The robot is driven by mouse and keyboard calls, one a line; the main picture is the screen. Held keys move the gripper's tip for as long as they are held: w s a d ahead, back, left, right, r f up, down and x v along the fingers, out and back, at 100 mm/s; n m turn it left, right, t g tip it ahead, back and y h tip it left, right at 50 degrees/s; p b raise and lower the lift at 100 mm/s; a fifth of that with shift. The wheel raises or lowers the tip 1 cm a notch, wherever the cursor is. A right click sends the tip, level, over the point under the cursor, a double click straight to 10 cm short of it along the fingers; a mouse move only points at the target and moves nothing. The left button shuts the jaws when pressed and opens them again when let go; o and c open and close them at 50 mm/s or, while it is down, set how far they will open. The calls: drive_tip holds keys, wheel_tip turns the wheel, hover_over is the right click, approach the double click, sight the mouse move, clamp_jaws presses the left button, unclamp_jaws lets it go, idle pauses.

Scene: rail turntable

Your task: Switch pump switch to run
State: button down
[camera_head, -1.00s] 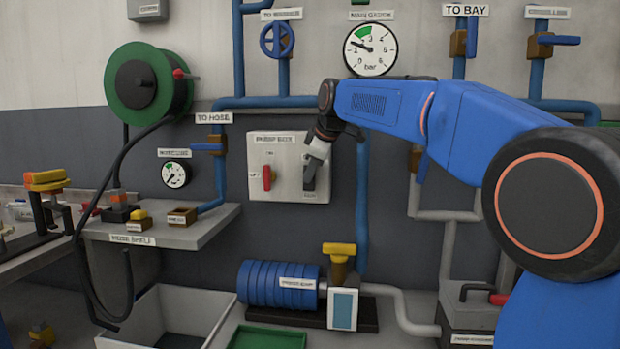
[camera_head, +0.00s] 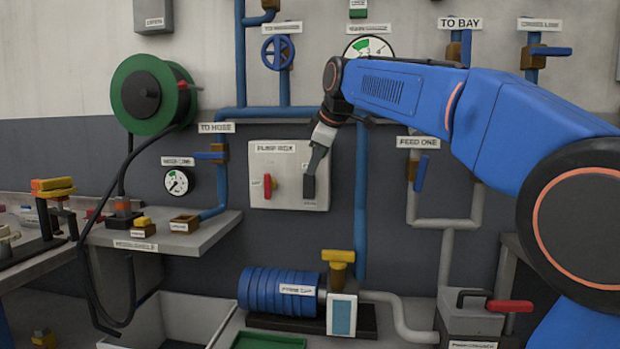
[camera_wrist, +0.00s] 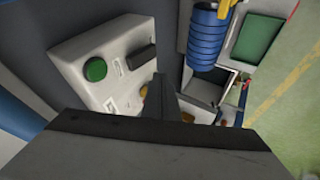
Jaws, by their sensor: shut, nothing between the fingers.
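The pump box (camera_head: 260,199) is a pale panel on the wall with a red switch (camera_head: 268,187) at its left and a dark switch (camera_head: 309,187) at its right. Small labels beside the switches are too blurred to read. My gripper (camera_head: 317,160) is shut and empty, angled down just above the dark switch. I cannot tell whether its tips touch the switch. In the wrist view, the fingers (camera_wrist: 160,95) point past a pale box with a green round part (camera_wrist: 96,70) and a dark bar (camera_wrist: 138,57).
A blue pump (camera_head: 265,287) with a yellow-topped valve (camera_head: 338,257) stands below the box. A blue pipe (camera_head: 361,215) runs down close to the right. A shelf (camera_head: 165,240) juts out at left, with a bin (camera_head: 130,325) under it.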

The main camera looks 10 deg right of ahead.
drive_tip(key=shift+v, duration=2)
drive_tip(key=shift+w, duration=0.1)
drive_tip(key=shift+s+d+f+g, duration=0.3)
drive_tip(key=shift+f+g, duration=0.1)
drive_tip(key=shift+f, duration=0.2)
drive_tip(key=shift+w, duration=0.1)
approach(307, 197)
wheel_tip(307, 197, down, 3)
drive_tip(key=s+a, duration=0.1)
drive_tip(key=a, duration=0.1)
drive_tip(key=shift+w+d+f, duration=0.15)
drive_tip(key=shift+w+d, duration=0.05)
drive_tip(key=shift+w, duration=0.4)
drive_tip(key=shift+w+d+f, duration=0.15)
drive_tip(key=shift+w, duration=0.45)
drive_tip(key=shift+w+d+f, duration=0.15)
drive_tip(key=shift+w+d, duration=0.05)
drive_tip(key=shift+w, duration=0.4)
